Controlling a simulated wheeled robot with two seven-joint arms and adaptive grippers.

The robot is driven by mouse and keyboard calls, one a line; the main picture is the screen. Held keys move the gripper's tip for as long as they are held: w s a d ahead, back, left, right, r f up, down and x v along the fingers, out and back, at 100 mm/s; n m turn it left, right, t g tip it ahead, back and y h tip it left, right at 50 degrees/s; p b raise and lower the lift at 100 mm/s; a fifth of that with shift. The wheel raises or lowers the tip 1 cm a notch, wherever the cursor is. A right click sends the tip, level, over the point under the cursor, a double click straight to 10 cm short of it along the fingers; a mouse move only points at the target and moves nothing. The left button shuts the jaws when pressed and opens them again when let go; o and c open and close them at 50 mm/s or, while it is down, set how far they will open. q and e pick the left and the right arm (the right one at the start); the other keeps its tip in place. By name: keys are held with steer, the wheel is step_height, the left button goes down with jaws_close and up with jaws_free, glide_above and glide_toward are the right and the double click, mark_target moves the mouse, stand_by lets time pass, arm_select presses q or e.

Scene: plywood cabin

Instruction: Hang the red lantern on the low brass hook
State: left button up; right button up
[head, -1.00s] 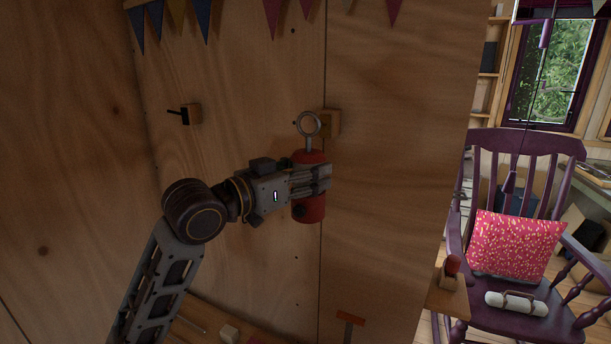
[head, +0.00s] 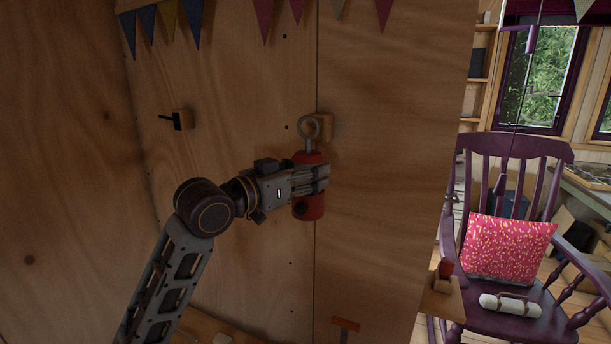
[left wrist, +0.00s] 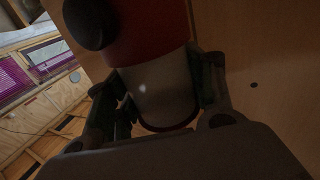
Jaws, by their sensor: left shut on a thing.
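The red lantern (head: 309,210) hangs roughly upright in my left gripper (head: 312,181), whose fingers are shut around its middle. Its grey ring (head: 308,127) stands up from the top. In the head view the ring overlaps the left edge of a wooden block (head: 325,126) on the wall. No brass hook can be made out on that block; the ring covers part of it. I cannot tell whether the ring touches anything there. The left wrist view shows the lantern's red body (left wrist: 145,32) and pale middle between the fingers. My right gripper is not in view.
A second wall block with a dark peg (head: 178,120) is to the left. Bunting (head: 168,22) hangs above. A small wooden ledge (head: 443,300) bearing a red-topped item juts out at lower right, before a purple rocking chair (head: 512,180). The wall around the lantern is otherwise clear.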

arm_select(q)
steer(key=shift+w+d, duration=0.25)
steer(key=shift+w, duration=0.3)
steer(key=shift+w+d, duration=0.25)
steer(key=shift+w, duration=0.3)
steer(key=shift+w+d+f, duration=0.1)
steer(key=shift+w+f, duration=0.15)
steer(key=shift+w, duration=0.1)
steer(key=shift+w+d+f, duration=0.15)
steer(key=shift+w+f, duration=0.1)
steer(key=shift+f, duration=0.1)
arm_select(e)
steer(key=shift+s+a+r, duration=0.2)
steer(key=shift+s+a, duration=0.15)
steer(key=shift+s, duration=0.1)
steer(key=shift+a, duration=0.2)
